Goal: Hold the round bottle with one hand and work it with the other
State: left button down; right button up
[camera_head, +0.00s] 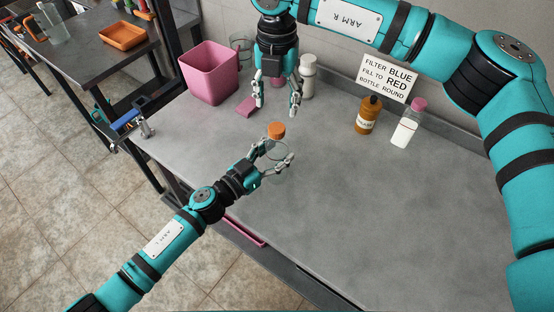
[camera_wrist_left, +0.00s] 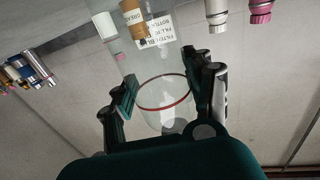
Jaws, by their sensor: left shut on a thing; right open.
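The round bottle (camera_head: 279,149) is clear with an orange cap (camera_head: 276,131). It stands upright, and I cannot tell whether its base touches the table. My left gripper (camera_head: 277,153) is shut around its body from the front left. In the left wrist view the clear bottle (camera_wrist_left: 160,113) sits between the fingers (camera_wrist_left: 163,82), with a red ring around it. It looks empty. My right gripper (camera_head: 276,108) points down, open and empty, just above the orange cap and apart from it. The sign (camera_head: 387,80) reads filter blue, fill to red, bottle round.
A pink bin (camera_head: 208,75) and pink sponge (camera_head: 246,107) are at the back left. A white bottle (camera_head: 308,77) stands behind my right gripper. A brown bottle (camera_head: 368,117) and a pink-capped bottle (camera_head: 406,131) stand by the sign. The front right table is clear.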

aim_at(277, 127)
jog(key=m, duration=0.3)
jog(key=shift+m, duration=0.4)
jog(key=shift+f+m, duration=0.2)
jog(key=shift+m, duration=0.1)
notch_tip(277, 127, down, 8)
jog(key=shift+r, duration=0.15)
grip_shut()
